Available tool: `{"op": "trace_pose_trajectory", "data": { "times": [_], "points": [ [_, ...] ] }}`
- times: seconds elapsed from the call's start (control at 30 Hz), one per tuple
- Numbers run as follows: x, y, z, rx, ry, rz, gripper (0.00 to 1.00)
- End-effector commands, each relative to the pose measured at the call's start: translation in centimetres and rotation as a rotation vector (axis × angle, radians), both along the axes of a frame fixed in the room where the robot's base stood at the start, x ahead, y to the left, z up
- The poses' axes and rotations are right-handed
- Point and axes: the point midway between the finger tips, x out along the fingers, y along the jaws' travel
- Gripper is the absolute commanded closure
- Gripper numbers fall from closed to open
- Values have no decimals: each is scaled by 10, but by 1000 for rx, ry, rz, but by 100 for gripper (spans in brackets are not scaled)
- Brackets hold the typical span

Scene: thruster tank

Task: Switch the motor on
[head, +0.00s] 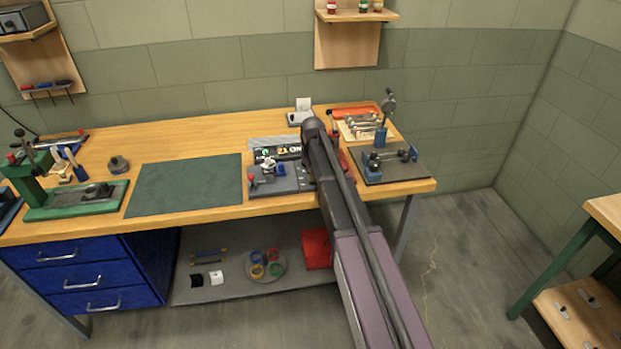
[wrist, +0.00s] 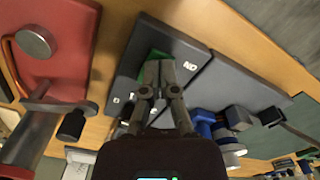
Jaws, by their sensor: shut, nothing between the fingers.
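A black switch panel (head: 284,153) with white lettering lies on the bench, just behind a grey base plate (head: 290,183) with blue and silver parts. In the wrist view the panel (wrist: 125,82) shows a green part (wrist: 146,66) at the fingertips. My gripper (wrist: 158,66) is shut and empty, its tips over the green part and partly hiding it. I cannot tell whether they touch it. The blue part (wrist: 205,122) on the grey plate is to the right in the wrist view; I cannot tell if it is the motor. My arm hides the gripper in the head view.
A red device (wrist: 58,50) with a round metal knob stands close left of the gripper in the wrist view. A dark plate with a blue fixture (head: 390,165) is at the bench's right end. A green mat (head: 185,185) lies clear at the left.

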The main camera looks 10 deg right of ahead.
Motion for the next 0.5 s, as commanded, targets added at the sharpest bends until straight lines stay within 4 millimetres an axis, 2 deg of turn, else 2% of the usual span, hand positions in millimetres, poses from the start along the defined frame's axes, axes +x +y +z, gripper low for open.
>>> {"op": "trace_pose_trajectory", "data": {
  "times": [0.5],
  "points": [
    [0, 0, 32, 0, 0, 0, 100]
  ]
}}
